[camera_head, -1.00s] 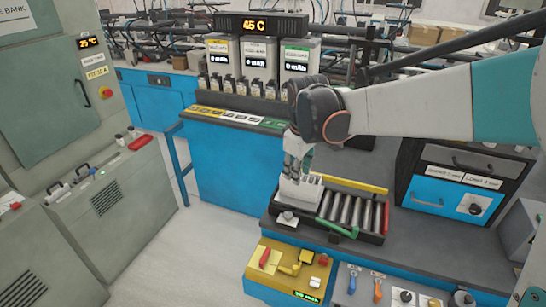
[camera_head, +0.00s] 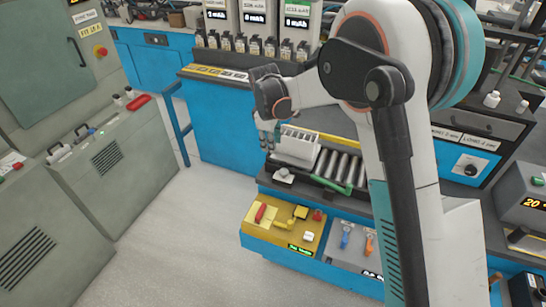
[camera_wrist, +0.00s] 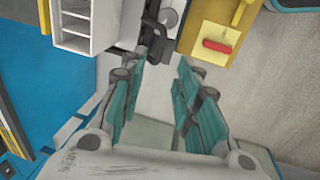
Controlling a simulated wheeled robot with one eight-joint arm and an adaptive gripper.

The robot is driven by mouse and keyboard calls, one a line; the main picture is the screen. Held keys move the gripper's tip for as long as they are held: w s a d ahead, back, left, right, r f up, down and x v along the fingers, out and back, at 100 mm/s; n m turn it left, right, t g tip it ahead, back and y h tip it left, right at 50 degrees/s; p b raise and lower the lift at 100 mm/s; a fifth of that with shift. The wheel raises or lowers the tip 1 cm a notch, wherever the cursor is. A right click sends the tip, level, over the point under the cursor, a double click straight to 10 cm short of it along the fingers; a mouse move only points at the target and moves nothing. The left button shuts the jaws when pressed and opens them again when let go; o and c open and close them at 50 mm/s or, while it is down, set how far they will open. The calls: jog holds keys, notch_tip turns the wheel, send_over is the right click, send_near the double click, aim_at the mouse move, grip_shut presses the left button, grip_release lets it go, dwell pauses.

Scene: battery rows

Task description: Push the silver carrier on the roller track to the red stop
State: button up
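The silver-white carrier (camera_head: 296,147), a box with open compartments, sits at the left end of the roller track (camera_head: 338,170). It also shows at the upper left of the wrist view (camera_wrist: 74,24). My gripper (camera_head: 267,141) points down just left of the carrier; I cannot tell whether it touches it. In the wrist view my gripper (camera_wrist: 163,62) has its fingers apart with nothing between them. I cannot make out the red stop; my arm covers the right end of the track.
A green lever (camera_head: 330,184) lies along the track's front edge. A yellow panel (camera_head: 262,232) with a red handle (camera_head: 260,213) and a grey panel (camera_head: 352,251) sit below the track. Open floor (camera_head: 180,235) lies to the left.

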aim_at(273, 160)
jog(key=f, duration=0.2)
jog(key=w+f, duration=0.1)
jog(key=f, duration=0.2)
jog(key=f+b, duration=0.1)
jog(key=f, duration=0.2)
jog(key=shift+w+d, duration=0.15)
jog(key=shift+d, duration=0.1)
jog(key=shift+r, duration=0.1)
grip_shut()
